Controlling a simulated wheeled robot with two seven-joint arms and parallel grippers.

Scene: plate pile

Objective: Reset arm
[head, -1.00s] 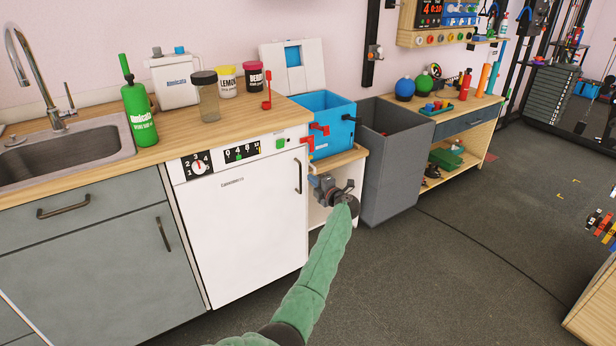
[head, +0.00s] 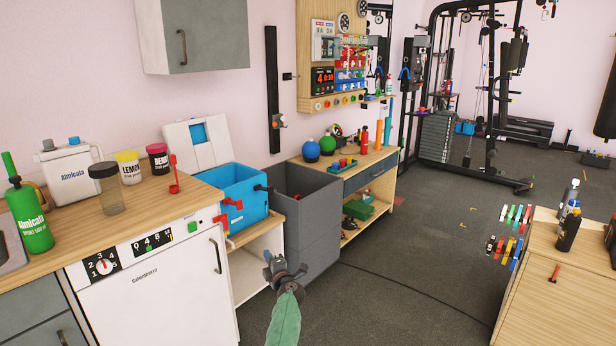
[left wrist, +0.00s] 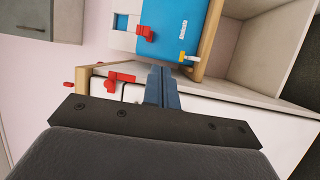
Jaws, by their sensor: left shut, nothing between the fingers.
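My left gripper (head: 277,268) is shut and empty. In the head view it is in front of the low shelf unit beside the dishwasher, with my green-sleeved forearm below it. In the left wrist view its closed fingers (left wrist: 161,87) point toward the blue box (left wrist: 176,25) and a red clip (left wrist: 120,79). I see no contact with either. My right gripper is not in view.
The blue box (head: 233,197) stands on the shelf unit between the white dishwasher (head: 160,296) and a grey bin (head: 306,222). A wooden cabinet (head: 550,290) stands at right. The dark floor between is open.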

